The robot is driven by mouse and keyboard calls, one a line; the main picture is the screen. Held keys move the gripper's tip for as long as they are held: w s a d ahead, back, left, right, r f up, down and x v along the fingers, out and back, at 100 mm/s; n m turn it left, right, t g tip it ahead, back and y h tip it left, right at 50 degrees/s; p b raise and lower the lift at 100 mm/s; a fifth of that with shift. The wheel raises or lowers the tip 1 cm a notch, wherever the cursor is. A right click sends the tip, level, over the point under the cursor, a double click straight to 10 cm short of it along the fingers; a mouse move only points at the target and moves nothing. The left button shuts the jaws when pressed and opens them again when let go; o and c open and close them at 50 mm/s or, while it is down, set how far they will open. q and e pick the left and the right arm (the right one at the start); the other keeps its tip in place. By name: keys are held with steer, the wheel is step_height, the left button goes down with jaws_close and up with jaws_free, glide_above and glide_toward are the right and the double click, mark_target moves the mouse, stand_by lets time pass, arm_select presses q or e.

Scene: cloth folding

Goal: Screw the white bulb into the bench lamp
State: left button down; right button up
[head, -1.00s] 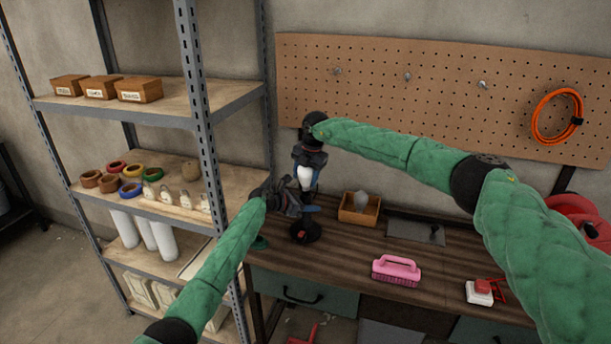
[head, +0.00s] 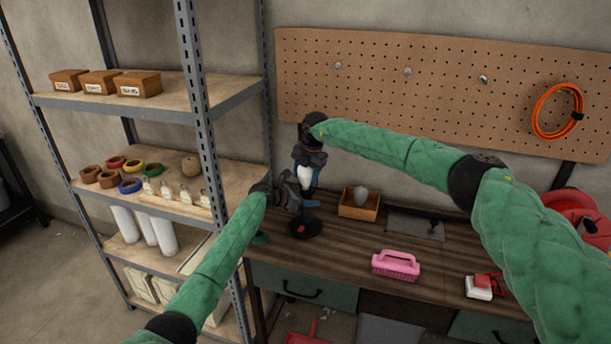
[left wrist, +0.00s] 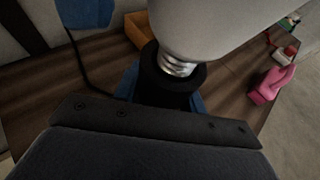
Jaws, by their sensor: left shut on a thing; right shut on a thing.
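The white bulb (head: 305,173) is upright above the bench lamp, and my right gripper (head: 309,158) is shut on it from above. In the left wrist view the bulb (left wrist: 215,25) fills the top. Its metal thread (left wrist: 178,66) sits at the mouth of the lamp's black socket (left wrist: 172,88), with some thread still showing. My left gripper (head: 303,199) is shut on the lamp just below the socket. The lamp's round dark base (head: 306,230) stands on the bench. The gripped part of the lamp is mostly hidden.
A wooden box (head: 346,211) with a grey bulb (head: 361,196) stands right of the lamp. A pink brush (head: 396,265) and a red-and-white item (head: 480,287) lie on the bench (head: 340,245). A metal shelf (head: 215,115) stands close on the left; a pegboard (head: 430,105) hangs behind.

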steer(key=shift+f, duration=0.55)
stand_by(0.4)
steer(key=m, duration=0.4)
steer(key=shift+d+m+t+h, duration=0.1)
steer(key=shift+m+t+h, duration=0.2)
steer(key=shift+m+t, duration=0.1)
steer(key=m, duration=0.3)
steer(key=shift+m+h, duration=0.4)
steer(key=m+h, duration=0.1)
steer(key=m, duration=0.4)
steer(key=shift+d+t, duration=0.1)
steer(key=shift+t, duration=0.2)
steer(key=m+h, duration=0.1)
steer(key=m, duration=0.5)
steer(key=shift+s+d, duration=0.1)
steer(key=shift+d, duration=0.05)
steer(key=o, duration=1)
steer(key=shift+c, duration=0.2)
